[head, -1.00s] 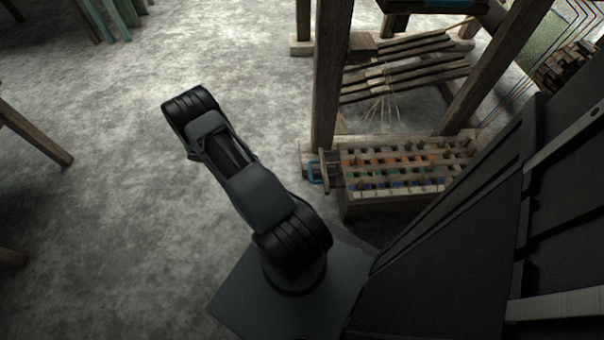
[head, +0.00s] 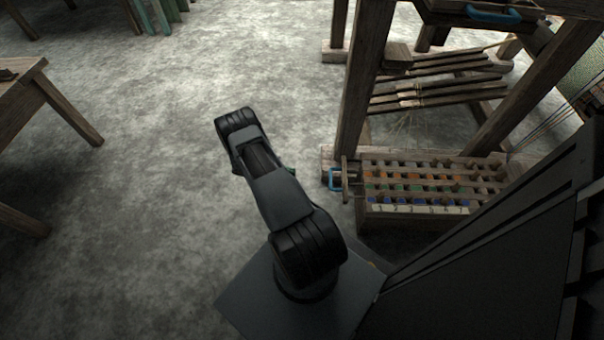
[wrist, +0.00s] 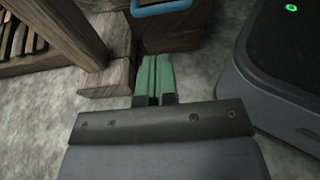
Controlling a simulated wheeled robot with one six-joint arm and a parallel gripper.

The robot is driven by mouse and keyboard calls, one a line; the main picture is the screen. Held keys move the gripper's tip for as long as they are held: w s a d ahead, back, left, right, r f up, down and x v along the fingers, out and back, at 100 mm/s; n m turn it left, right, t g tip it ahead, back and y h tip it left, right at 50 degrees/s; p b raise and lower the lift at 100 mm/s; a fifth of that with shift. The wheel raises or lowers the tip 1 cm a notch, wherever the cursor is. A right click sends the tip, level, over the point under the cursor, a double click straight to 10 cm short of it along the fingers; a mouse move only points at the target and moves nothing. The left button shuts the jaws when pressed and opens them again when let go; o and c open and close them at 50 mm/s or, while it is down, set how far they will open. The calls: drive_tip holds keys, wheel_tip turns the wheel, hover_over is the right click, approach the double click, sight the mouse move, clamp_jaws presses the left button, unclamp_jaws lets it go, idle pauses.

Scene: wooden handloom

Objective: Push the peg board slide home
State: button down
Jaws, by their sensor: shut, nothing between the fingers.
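The peg board (head: 430,208) sits low by the loom post in the head view, with rows of orange, green and blue marked holes and several pegs. At its left end a wooden slide end (head: 346,181) with a blue handle (head: 332,180) stands out from the board. The blue handle also shows at the top of the wrist view (wrist: 165,8), on a wooden face. My gripper (wrist: 153,62) is shut and empty, its green fingertips below the handle in that picture and apart from it. In the head view my arm hides nearly all of the gripper.
A loom post (head: 359,85) rises behind the peg board's left end, and its foot (wrist: 108,78) is left of my fingers in the wrist view. Treadles (head: 440,88) lie behind the board. A wooden table (head: 30,90) stands at the left. Open floor (head: 150,190) lies between.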

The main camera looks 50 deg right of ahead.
drive_tip(key=b+x, duration=0.3)
drive_tip(key=x, duration=0.9)
drive_tip(key=shift+s+d, duration=0.15)
drive_tip(key=shift+s, duration=0.1)
drive_tip(key=shift+f, duration=0.1)
